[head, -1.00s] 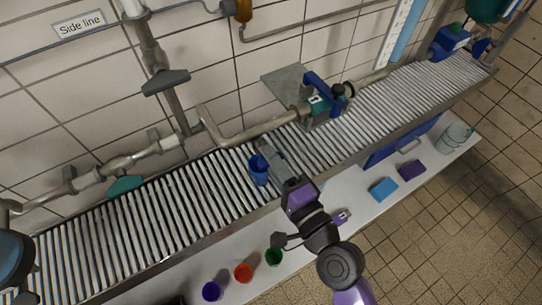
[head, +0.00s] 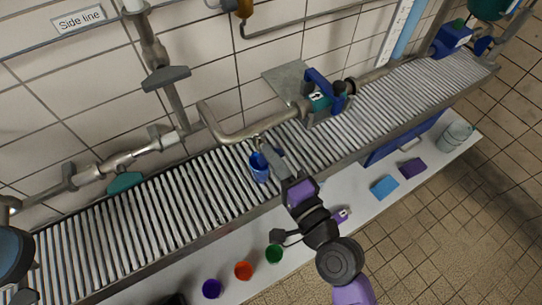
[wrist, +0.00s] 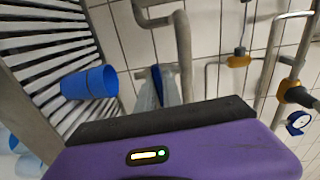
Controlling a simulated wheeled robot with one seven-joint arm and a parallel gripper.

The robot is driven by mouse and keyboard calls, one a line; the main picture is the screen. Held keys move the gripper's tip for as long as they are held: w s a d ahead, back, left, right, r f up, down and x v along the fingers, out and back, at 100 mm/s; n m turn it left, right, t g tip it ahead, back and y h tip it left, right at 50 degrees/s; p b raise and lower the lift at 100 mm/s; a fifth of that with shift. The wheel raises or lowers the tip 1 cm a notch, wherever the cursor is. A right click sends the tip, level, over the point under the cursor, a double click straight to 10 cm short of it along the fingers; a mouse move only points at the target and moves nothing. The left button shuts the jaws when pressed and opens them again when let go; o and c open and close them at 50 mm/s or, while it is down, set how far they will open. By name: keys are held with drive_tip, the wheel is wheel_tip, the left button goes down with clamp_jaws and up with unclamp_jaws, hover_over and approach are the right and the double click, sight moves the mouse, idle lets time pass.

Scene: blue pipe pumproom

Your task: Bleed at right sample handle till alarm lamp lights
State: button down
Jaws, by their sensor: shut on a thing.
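My gripper (head: 264,147) is at the small sample outlet under the grey pipe (head: 240,138), to the left of the teal valve with the blue lever (head: 318,98). It is shut on what appears to be the sample handle, mostly hidden by the fingers. In the wrist view the fingertips (wrist: 160,88) meet below the bent pipe (wrist: 184,50). A blue cup (head: 259,167) stands on the roller conveyor just below and left of the fingers. It also shows in the wrist view (wrist: 90,82); its contents cannot be seen. I cannot identify a lit alarm lamp.
The roller conveyor (head: 120,225) runs along the tiled wall. Floor is clear at right.

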drive_tip(key=n+b, duration=0.1)
drive_tip(key=n, duration=0.1)
drive_tip(key=n+b, duration=0.3)
drive_tip(key=n, duration=0.1)
drive_tip(key=shift+f+n+b, duration=0.25)
drive_tip(key=shift+n+b, duration=0.05)
drive_tip(key=shift+b, duration=0.1)
drive_tip(key=n+b, duration=0.2)
drive_tip(key=n, duration=0.1)
drive_tip(key=shift+n+b, duration=0.3)
drive_tip(key=shift+r+n+b, duration=0.1)
drive_tip(key=shift+n+b, duration=0.95)
drive_tip(key=shift+n, duration=0.55)
drive_tip(key=c, duration=1.5)
unclamp_jaws()
drive_tip(key=shift+r, duration=0.1)
drive_tip(key=shift+s, duration=0.1)
